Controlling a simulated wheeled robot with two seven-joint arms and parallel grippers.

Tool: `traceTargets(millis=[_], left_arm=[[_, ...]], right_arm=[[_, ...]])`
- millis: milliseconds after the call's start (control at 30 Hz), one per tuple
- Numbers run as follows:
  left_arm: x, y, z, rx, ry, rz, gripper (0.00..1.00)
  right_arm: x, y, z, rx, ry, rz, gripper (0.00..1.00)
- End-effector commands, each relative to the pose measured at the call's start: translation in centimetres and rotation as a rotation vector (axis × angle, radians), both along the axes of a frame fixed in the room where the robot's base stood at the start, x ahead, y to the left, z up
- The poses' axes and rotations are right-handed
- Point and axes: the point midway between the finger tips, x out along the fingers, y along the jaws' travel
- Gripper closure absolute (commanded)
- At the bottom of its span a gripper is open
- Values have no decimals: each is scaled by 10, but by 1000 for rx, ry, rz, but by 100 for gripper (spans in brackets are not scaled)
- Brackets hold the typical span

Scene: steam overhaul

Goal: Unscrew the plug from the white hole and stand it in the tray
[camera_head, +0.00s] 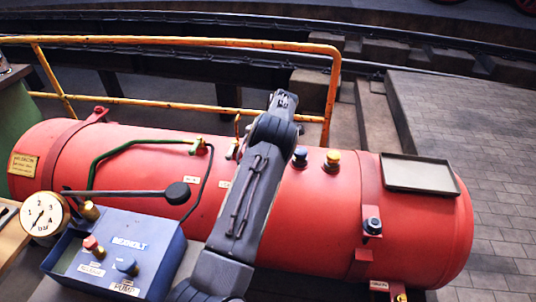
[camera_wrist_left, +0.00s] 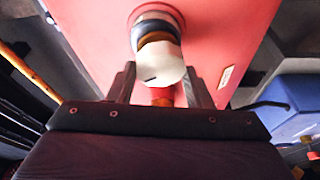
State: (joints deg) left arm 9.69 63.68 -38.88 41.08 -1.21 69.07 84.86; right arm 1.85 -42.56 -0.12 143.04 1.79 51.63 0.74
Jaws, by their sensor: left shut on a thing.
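The plug with a white cap (camera_wrist_left: 162,64) shows in the left wrist view against the red boiler, between the two fingers of my left gripper (camera_wrist_left: 161,88), which is shut on it. Yellow-orange and dark bands show beyond the cap. The white hole cannot be made out. In the head view my left arm crosses the boiler and hides the gripper and the plug. The shallow grey tray (camera_head: 420,174) lies on the right end of the boiler, and it looks empty. My right gripper is out of view.
A blue pump box (camera_head: 120,250) and a gauge (camera_head: 45,215) stand at the front left. A yellow railing (camera_head: 180,105) runs behind.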

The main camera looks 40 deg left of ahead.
Motion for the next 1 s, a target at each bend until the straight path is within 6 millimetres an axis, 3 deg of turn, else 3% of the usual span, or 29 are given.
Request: traceTargets(millis=[67, 1000], left_arm=[[-5, -2, -4, -11, 20, 4, 86], [0, -4, 26, -11, 6, -2, 86]], right_arm=[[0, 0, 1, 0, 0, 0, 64], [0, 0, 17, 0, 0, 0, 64]])
